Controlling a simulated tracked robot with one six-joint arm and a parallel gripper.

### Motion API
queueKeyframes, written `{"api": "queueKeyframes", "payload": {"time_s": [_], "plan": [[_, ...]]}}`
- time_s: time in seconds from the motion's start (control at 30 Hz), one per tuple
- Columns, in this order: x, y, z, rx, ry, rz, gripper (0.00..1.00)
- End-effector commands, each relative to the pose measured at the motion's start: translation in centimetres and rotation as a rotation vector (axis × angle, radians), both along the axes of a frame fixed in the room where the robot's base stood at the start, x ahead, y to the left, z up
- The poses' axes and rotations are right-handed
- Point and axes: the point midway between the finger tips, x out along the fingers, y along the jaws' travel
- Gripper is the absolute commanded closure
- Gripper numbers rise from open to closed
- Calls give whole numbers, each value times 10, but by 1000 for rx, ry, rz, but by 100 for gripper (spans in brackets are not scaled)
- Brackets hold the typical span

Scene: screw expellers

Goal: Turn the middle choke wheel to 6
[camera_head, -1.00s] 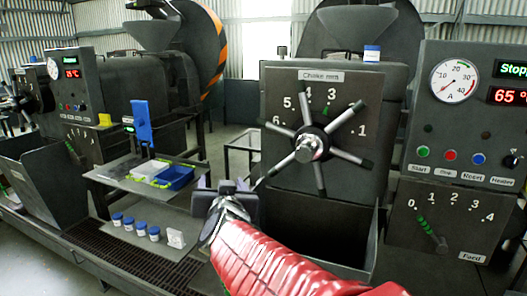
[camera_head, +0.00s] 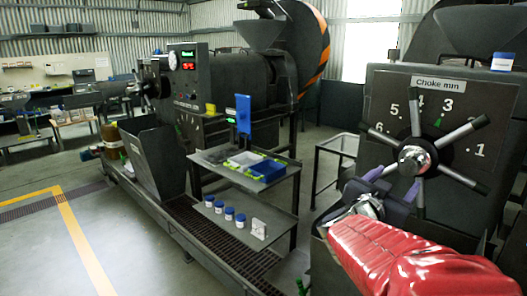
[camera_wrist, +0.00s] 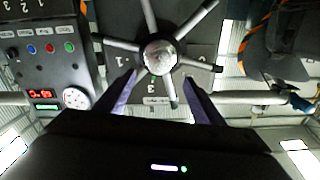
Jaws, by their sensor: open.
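The near choke wheel (camera_head: 413,158) is a dark hub with a bright metal centre and several grey spokes. It stands on a dark panel under a "Choke mm" label (camera_head: 446,85) with numbers 1 to 6. A green mark (camera_head: 438,122) shows by the 3. My gripper (camera_head: 394,180), with purple fingers, is at the wheel's lower left in the head view. In the wrist view my gripper (camera_wrist: 159,78) is open, one finger each side of the wheel's hub (camera_wrist: 160,57) and a spoke. I cannot tell whether the fingers touch a spoke.
A control panel with coloured buttons (camera_wrist: 50,48) is beside the wheel in the wrist view. A shelf stand (camera_head: 245,175) with a blue tray (camera_head: 268,171) and several blue-lidded jars (camera_head: 229,213) stands left. Another machine (camera_head: 235,85) is behind it. Open floor lies far left.

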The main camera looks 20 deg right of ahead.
Motion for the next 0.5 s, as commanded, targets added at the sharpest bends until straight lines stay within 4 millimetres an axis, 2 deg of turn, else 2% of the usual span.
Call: {"api": "queueKeyframes", "payload": {"time_s": [0.5], "plan": [[23, -56, -1, 0, 2, -2, 38]]}}
